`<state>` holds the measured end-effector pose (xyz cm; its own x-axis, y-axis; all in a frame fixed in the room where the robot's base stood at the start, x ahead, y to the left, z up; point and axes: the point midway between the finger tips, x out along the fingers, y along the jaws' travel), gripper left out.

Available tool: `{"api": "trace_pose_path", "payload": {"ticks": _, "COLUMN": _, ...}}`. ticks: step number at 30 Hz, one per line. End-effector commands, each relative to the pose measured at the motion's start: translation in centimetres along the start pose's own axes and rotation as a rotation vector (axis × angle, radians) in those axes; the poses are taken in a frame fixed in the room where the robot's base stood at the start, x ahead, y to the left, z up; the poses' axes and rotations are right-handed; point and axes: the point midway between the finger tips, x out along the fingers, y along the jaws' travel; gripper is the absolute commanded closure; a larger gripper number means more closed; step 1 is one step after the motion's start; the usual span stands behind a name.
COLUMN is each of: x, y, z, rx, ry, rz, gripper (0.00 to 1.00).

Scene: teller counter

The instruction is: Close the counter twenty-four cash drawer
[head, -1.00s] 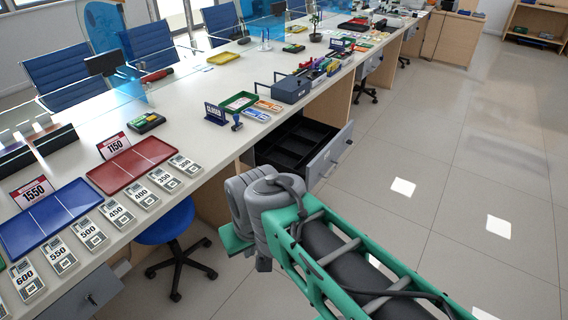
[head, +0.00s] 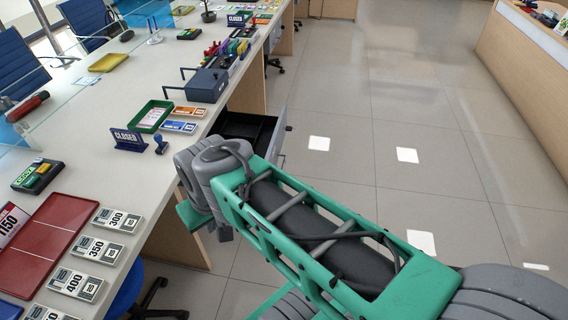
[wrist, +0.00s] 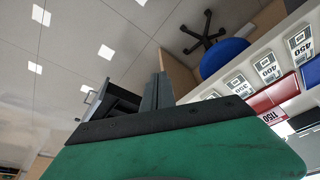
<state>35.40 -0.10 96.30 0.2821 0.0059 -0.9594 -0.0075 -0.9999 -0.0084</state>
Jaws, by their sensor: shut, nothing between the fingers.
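An open cash drawer (head: 243,127) with a black compartmented tray sticks out from under the long counter (head: 165,178) in the head view. Its grey front panel (head: 281,138) is partly hidden behind my arm. In the wrist view the open drawer (wrist: 118,99) lies left of the fingers, its front edge toward the floor. My gripper (wrist: 158,91) is shut and empty, with its fingers together. The fingers appear apart from the drawer, though they overlap its edge in the picture. In the head view my arm hides the fingertips. No twenty-four label is readable.
On the counter stand a closed sign (head: 129,140), a stamp (head: 161,141), a green tray (head: 152,116) and a grey box (head: 208,84). A red tray (head: 45,244) and price cards lie nearer. A blue stool (wrist: 222,57) stands beside the counter. The tiled floor (head: 410,110) at right is open.

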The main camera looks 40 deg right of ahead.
Motion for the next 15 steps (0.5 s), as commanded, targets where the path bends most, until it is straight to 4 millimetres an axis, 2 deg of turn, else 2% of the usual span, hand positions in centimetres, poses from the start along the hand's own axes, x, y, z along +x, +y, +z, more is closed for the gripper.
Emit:
{"api": "trace_pose_path", "payload": {"ticks": 2, "x": 2.6, "y": 1.4, "z": -1.4, "rx": 0.058, "ry": 0.011, "rz": -0.009, "gripper": 1.00}}
{"api": "trace_pose_path", "payload": {"ticks": 5, "x": 6.8, "y": 5.8, "z": -4.8, "rx": 0.200, "ry": 0.052, "rz": -0.030, "gripper": 1.00}}
{"api": "trace_pose_path", "payload": {"ticks": 8, "x": 11.6, "y": 13.6, "z": -7.9, "rx": 0.382, "ry": 0.118, "rz": -0.060, "gripper": 1.00}}
{"api": "trace_pose_path", "payload": {"ticks": 9, "x": 13.3, "y": 17.2, "z": -8.5, "rx": 0.454, "ry": 0.149, "rz": -0.072, "gripper": 1.00}}
{"api": "trace_pose_path", "payload": {"ticks": 11, "x": 15.5, "y": 22.7, "z": -8.8, "rx": 0.554, "ry": 0.198, "rz": -0.087, "gripper": 1.00}}
{"api": "trace_pose_path", "payload": {"ticks": 12, "x": 16.7, "y": 26.0, "z": -8.5, "rx": 0.613, "ry": 0.230, "rz": -0.097, "gripper": 1.00}}
{"api": "trace_pose_path", "payload": {"ticks": 15, "x": 18.4, "y": 32.6, "z": -7.2, "rx": 0.720, "ry": 0.297, "rz": -0.115, "gripper": 1.00}}
